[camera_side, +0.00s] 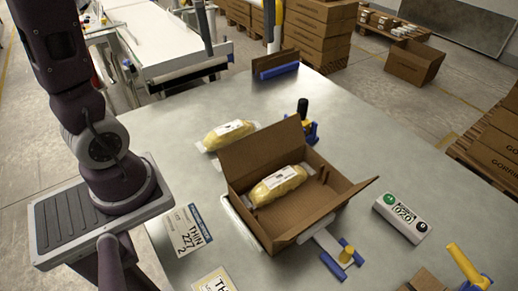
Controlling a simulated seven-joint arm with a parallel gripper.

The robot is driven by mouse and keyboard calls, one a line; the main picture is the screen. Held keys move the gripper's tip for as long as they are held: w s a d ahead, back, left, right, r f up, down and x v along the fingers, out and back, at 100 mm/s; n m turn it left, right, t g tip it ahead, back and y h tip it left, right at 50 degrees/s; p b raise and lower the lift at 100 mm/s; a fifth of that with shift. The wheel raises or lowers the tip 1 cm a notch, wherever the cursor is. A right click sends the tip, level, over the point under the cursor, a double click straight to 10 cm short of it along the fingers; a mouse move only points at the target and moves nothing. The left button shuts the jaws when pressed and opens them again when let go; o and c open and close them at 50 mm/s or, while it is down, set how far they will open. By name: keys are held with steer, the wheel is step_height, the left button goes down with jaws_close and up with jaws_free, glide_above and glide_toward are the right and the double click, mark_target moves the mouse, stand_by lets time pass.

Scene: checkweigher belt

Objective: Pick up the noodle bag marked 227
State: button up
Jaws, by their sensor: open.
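Two yellow noodle bags with white labels are in view. One noodle bag (277,186) lies inside an open cardboard box (262,160) on the grey table. The other noodle bag (213,140) lies flat on the table behind the box, partly hidden by its raised flap. The print on both labels is too small to read, so I cannot tell which bag is marked 227. A card (190,228) reading THIN 227 lies on the table left of the box. My arm stands at the left, and my gripper is not in the picture.
The box's raised flaps stand beside the bag inside. A button box (402,216) sits right of it. Blue and yellow clamp parts (340,260) stand in front, with a black-knobbed clamp (303,112) behind. A second card (214,281) is at the front.

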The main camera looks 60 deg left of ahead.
steer(key=s+d+m+t, duration=0.2)
steer(key=s+d+m, duration=0.3)
steer(key=s+m, duration=0.3)
steer(key=shift+s+d+t, duration=0.35)
steer(key=shift+s+t, duration=0.05)
steer(key=s+f+m, duration=0.1)
steer(key=s+m, duration=0.1)
steer(key=s+d+f+m+t, duration=0.1)
steer(key=s+m, duration=0.1)
steer(key=s+d+f+m+t, duration=0.1)
steer(key=s+m, duration=0.1)
steer(key=shift+d+f+m, duration=0.25)
steer(key=shift+f+m, duration=0.05)
steer(key=shift+m, duration=0.1)
steer(key=shift+c, duration=1.3)
steer(key=shift+s+f, duration=0.1)
steer(key=c, duration=0.3)
step_height(320, 180, up, 5)
steer(key=w+a+g, duration=0.3)
steer(key=w+a, duration=0.3)
steer(key=w, duration=0.3)
steer(key=w+a+g, duration=0.3)
steer(key=w+a, duration=0.2)
steer(key=w, duration=0.3)
steer(key=f, duration=3.5)
steer(key=shift+w+f, duration=0.2)
steer(key=shift+f, duration=0.1)
